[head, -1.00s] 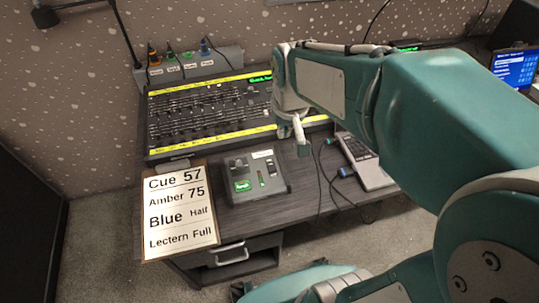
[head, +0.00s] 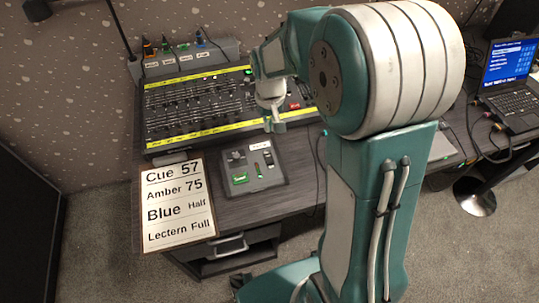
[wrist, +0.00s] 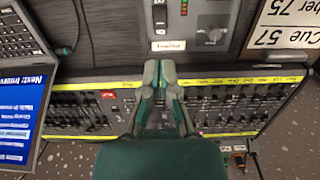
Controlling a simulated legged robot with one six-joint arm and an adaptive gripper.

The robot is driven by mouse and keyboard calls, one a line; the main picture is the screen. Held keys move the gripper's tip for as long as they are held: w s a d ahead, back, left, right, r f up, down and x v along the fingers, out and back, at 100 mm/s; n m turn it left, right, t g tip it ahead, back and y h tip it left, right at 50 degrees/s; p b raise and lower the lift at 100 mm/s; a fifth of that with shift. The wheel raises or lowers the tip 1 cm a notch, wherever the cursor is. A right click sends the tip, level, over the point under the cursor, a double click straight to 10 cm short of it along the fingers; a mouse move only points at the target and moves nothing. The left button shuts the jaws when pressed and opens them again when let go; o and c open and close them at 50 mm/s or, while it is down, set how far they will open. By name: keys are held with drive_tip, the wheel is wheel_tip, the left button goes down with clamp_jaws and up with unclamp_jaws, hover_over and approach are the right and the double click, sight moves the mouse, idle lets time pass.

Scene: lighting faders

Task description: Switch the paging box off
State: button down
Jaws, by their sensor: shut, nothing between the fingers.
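The paging box (head: 252,185) is a small grey unit on the desk in front of the fader console. In the head view it has a knob, a lit green button (head: 240,178), small indicator lights, a white label and a dark switch (head: 268,158) at its right. In the wrist view the paging box (wrist: 226,12) is at the top, with the label and the dark switch (wrist: 160,18) on its left side. My gripper (head: 275,126) is shut and empty, above the console's front edge just behind the box. In the wrist view its fingertips (wrist: 160,66) point at the label end. I cannot tell the switch's position.
The fader console (head: 195,112) with yellow strips lies behind the box. A clipboard sheet (head: 178,205) of levels is left of it. A laptop (head: 512,85) stands at far right. A thin cable runs right of the box.

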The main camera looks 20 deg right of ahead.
sight(269, 160)
drive_tip(key=shift+f, duration=0.1)
wheel_tip(269, 160, down, 14)
drive_tip(key=shift+r, duration=0.1)
idle(0.4)
